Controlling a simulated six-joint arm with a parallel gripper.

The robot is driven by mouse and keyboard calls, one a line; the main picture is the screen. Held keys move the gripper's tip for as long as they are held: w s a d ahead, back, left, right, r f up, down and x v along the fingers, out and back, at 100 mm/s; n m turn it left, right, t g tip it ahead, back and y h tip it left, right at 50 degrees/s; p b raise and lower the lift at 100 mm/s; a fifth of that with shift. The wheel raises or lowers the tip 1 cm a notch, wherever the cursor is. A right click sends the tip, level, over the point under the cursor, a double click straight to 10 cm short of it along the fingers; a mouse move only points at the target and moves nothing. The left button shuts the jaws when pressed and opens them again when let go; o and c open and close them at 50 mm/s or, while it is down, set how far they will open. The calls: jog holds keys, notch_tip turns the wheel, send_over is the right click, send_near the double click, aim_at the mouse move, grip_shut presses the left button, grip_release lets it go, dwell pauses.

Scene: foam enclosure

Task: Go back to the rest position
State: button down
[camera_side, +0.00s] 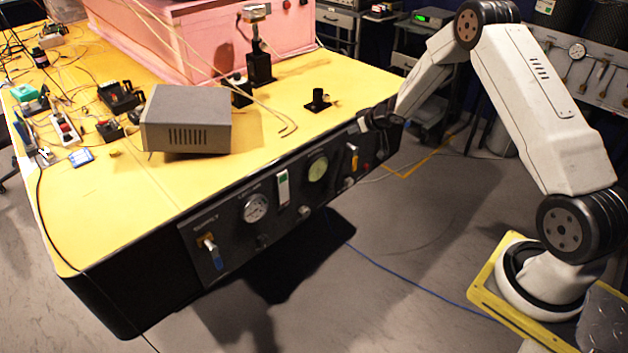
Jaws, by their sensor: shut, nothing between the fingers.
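My gripper (364,123) is at the end of my white arm, at the right part of the yellow table's (345,75) front edge. It is small and dark here, shut, with nothing seen in it. It is just above the right end of the black front panel (232,225), near a yellow-handled valve (353,155). Whether it touches the table or panel cannot be told. My arm rises from its base on the right, bends at the top and reaches down to the left.
A grey box (188,120) stands near the table's front. Behind are a pink foam enclosure (210,40), a black post (261,66) and thin rods. A small black knob piece (318,100) is left of my gripper. Cables and tools clutter the left. Floor between table and base is mostly clear.

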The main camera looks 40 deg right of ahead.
jog(key=s+a+r+g+h, duration=0.1)
jog(key=s+a+r, duration=0.3)
jog(key=a+r, duration=0.25)
jog(key=s+a+r+g, duration=0.2)
jog(key=s+a, duration=0.6)
jog(key=s, duration=0.4)
jog(key=s+a+r+n+g+y, duration=0.1)
jog(key=s+a+g, duration=0.3)
jog(key=s+a, duration=0.5)
jog(key=s+r, duration=0.1)
jog(key=s, duration=0.2)
jog(key=shift+r+n, duration=0.2)
jog(key=shift+n, duration=0.1)
jog(key=shift+s, duration=0.1)
